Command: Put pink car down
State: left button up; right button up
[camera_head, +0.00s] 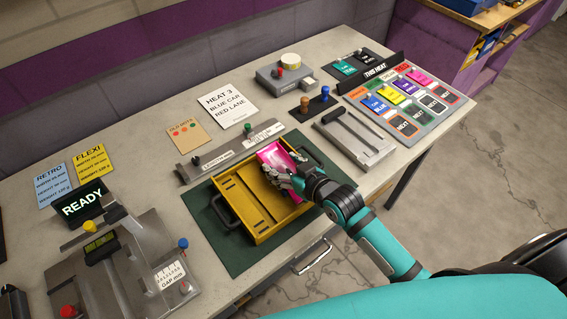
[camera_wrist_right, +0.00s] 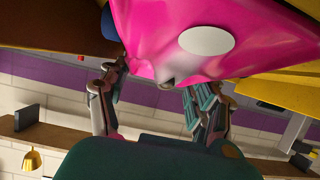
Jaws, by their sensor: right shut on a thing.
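The pink car (camera_head: 273,156) is at the upper right end of the yellow tray (camera_head: 254,234). My right gripper (camera_head: 284,175) is shut on the pink car, with its fingers over the lower side of it. In the right wrist view the car's glossy pink body (camera_wrist_right: 150,35), with a white oval, fills the top, close to the fingers of my right gripper (camera_wrist_right: 150,92). I cannot tell whether the car touches the tray floor. My left gripper does not show clearly.
The tray sits on a dark green mat (camera_head: 204,220). Metal gauges, one with a slider (camera_head: 247,127), stand behind it. A READY display (camera_head: 82,205) and a measuring rig are at the left. A metal fixture (camera_head: 360,142) and a coloured card board (camera_head: 412,98) are at the right.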

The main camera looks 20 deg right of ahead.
jog(key=o, duration=1.5)
jog(key=shift+c, duration=0.2)
jog(key=shift+r, duration=0.15)
jog(key=v, duration=0.6)
jog(key=b+v, duration=0.1)
jog(key=v, duration=0.5)
jog(key=shift+r, duration=0.3)
jog(key=shift+s+d, duration=0.1)
